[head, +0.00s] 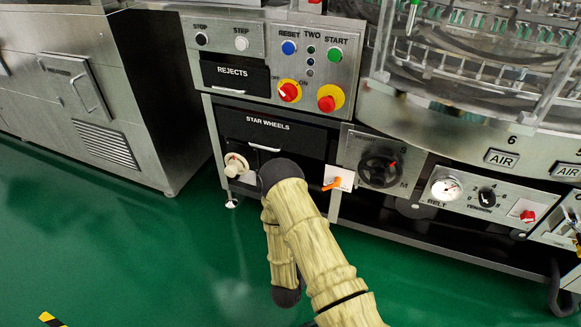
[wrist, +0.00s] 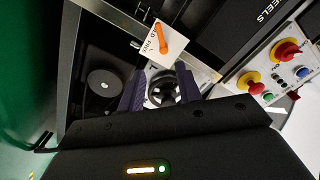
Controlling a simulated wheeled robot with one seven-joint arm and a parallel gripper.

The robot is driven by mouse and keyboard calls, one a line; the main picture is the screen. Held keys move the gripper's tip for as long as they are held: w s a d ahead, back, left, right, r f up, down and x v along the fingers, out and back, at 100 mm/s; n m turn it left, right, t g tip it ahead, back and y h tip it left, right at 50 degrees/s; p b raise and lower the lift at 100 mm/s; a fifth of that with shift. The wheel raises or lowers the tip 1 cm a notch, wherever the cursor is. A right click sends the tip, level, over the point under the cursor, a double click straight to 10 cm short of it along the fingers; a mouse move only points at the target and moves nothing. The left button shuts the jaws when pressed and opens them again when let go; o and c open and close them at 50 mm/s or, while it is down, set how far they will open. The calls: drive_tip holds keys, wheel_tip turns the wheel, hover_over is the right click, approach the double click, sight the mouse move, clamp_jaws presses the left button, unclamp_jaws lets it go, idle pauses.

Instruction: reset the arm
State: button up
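My arm (head: 312,245), in a ribbed beige sleeve with dark joints, rises from the bottom of the head view in front of the lower machine panel. My gripper cannot be made out in the head view. In the wrist view, my gripper (wrist: 160,90) shows two dark purple fingers standing apart, with nothing held between them. A dark round knob (wrist: 166,92) appears between the fingers. The knob also shows uncovered on the panel in the head view (head: 380,168). The distance from fingers to knob is unclear.
An orange handle on a white plate (head: 337,181) sits beside the knob, close to my arm. The STAR WHEELS drawer (head: 268,135) and push buttons (head: 289,91) are above. A grey cabinet (head: 75,90) stands left. Green floor (head: 130,250) is open at lower left.

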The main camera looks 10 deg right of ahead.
drive_tip(key=w+a+r+n+g+y+p, duration=0.2)
drive_tip(key=r+n+g+y+p, duration=0.15)
drive_tip(key=r, duration=0.45)
drive_tip(key=w+a+r+n+g+y+p, duration=0.2)
drive_tip(key=r+n+y+p, duration=0.15)
drive_tip(key=r, duration=0.45)
drive_tip(key=s+r+n+g+y+p, duration=0.3)
drive_tip(key=s+r+n+g+p, duration=0.5)
drive_tip(key=s+r, duration=1)
wheel_tip(320, 180, up, 36)
drive_tip(key=n+t+p, duration=0.1)
drive_tip(key=p, duration=3.4)
drive_tip(key=shift+s+d, duration=0.2)
drive_tip(key=shift+s, duration=0.15)
